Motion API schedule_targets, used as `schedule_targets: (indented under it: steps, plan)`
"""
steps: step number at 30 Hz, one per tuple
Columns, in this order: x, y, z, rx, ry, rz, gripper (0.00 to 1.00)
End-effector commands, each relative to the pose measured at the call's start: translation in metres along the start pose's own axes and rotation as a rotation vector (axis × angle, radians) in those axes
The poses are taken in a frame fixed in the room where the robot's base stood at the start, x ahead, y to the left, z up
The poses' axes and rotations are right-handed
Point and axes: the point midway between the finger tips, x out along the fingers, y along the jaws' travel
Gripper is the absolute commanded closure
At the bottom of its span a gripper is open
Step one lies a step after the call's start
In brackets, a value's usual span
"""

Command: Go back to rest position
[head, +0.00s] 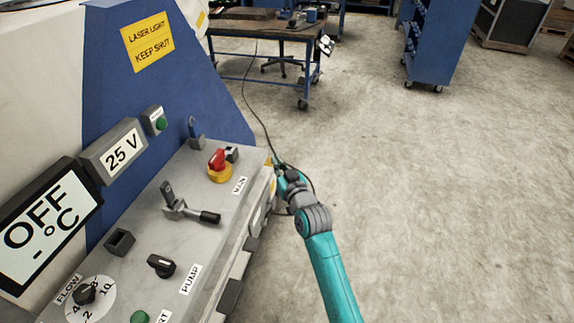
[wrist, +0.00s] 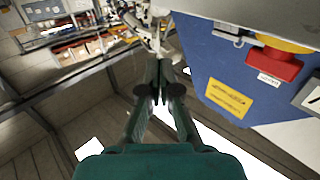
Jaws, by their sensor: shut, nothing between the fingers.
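My gripper (wrist: 163,70) shows in the wrist view with its two dark fingers close together and nothing between them. In the head view my gripper (head: 276,168) is small and partly hidden at the end of my teal arm. It is beside the right edge of the grey control panel (head: 215,160), close to the panel's side. I cannot tell whether it touches the panel. In the wrist view the red switch (wrist: 272,66) is to the right of my fingers and apart from them.
The panel carries a red and yellow main switch (head: 218,166), a lever (head: 190,212), a black pump knob (head: 161,266) and a flow dial (head: 86,292). A workbench (head: 262,32) and a blue cart (head: 436,40) stand behind. The concrete floor (head: 430,200) on the right is clear.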

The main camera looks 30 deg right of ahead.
Motion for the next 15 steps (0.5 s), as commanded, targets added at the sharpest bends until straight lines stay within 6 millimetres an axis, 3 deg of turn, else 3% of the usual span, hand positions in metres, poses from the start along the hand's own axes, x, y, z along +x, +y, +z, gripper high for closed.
schedule_targets:
  steps: [6, 15]
  plan:
    - [-0.015, 0.018, 0.0, 0.0, -0.001, 0.001, 1.0]
    - [-0.021, 0.02, 0.004, 0.001, -0.003, 0.0, 1.0]
